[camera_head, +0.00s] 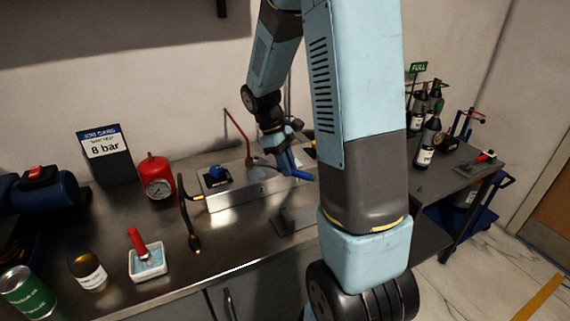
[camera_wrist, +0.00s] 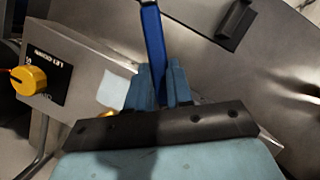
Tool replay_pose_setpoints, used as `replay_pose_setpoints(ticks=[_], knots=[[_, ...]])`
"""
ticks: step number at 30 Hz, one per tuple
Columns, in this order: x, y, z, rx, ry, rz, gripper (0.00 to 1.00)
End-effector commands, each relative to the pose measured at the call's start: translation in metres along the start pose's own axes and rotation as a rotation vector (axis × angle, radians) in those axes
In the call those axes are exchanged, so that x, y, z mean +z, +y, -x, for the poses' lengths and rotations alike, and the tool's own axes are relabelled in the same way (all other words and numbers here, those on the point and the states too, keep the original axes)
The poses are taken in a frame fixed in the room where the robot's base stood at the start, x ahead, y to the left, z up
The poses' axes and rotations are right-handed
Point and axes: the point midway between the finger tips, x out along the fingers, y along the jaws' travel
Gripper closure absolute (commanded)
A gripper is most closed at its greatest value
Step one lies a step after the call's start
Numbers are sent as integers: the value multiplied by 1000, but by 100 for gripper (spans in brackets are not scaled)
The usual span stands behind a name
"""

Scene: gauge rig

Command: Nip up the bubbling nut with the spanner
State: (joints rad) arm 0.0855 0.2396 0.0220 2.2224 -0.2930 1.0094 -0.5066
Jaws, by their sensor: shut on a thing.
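My gripper (camera_head: 284,158) is over the steel gauge rig (camera_head: 230,196) on the bench. In the wrist view my gripper (camera_wrist: 159,82) has its two pale blue fingers shut on a dark blue bar, which looks like the spanner (camera_wrist: 152,38). The bar runs away from the fingers and out of the top edge. In the head view the blue spanner (camera_head: 300,174) sticks out to the right below the fingers. I cannot make out its jaw end, the bubbling nut or any bubbles; my arm hides part of the rig.
A black hose (camera_head: 185,205), a white tray (camera_head: 149,262) with a red-handled brush, a red gauge vessel (camera_head: 157,178) and a job card reading 8 bar (camera_head: 104,150) stand left. Dark bottles (camera_head: 428,140) stand right.

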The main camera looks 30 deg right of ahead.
Motion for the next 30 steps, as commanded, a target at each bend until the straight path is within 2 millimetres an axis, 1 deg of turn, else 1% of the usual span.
replay_pose_setpoints(ticks=[30], knots=[[28, 0, -11, 1, 0, 0, 100]])
